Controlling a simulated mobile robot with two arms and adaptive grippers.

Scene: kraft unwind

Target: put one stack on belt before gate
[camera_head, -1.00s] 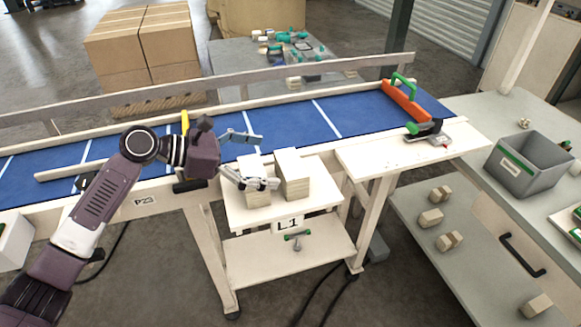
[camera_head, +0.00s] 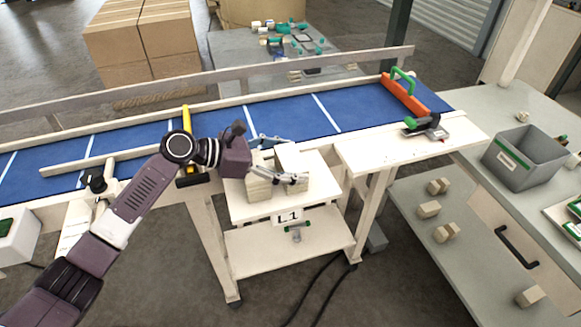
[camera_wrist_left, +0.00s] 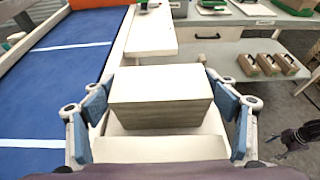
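Two pale stacks stand side by side on the small white table marked L1 (camera_head: 237,207): a left stack (camera_head: 258,187) and a right stack (camera_head: 289,155). My left gripper (camera_head: 291,160) is open, its fingers either side of the right stack. In the left wrist view, the right stack (camera_wrist_left: 160,95) sits between the blue-padded fingers with gaps at both sides; the left stack (camera_wrist_left: 160,149) is nearer, under the palm. The blue belt (camera_head: 275,115) runs behind the table. An orange gate with a green handle (camera_head: 404,97) crosses its right end.
A yellow bar (camera_head: 186,125) stands at the belt beside my left wrist. A white ledge (camera_head: 400,150) with a green-and-grey clamp (camera_head: 426,127) adjoins the table. A grey bin (camera_head: 525,158) stands at the right. The belt between the yellow bar and gate looks clear.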

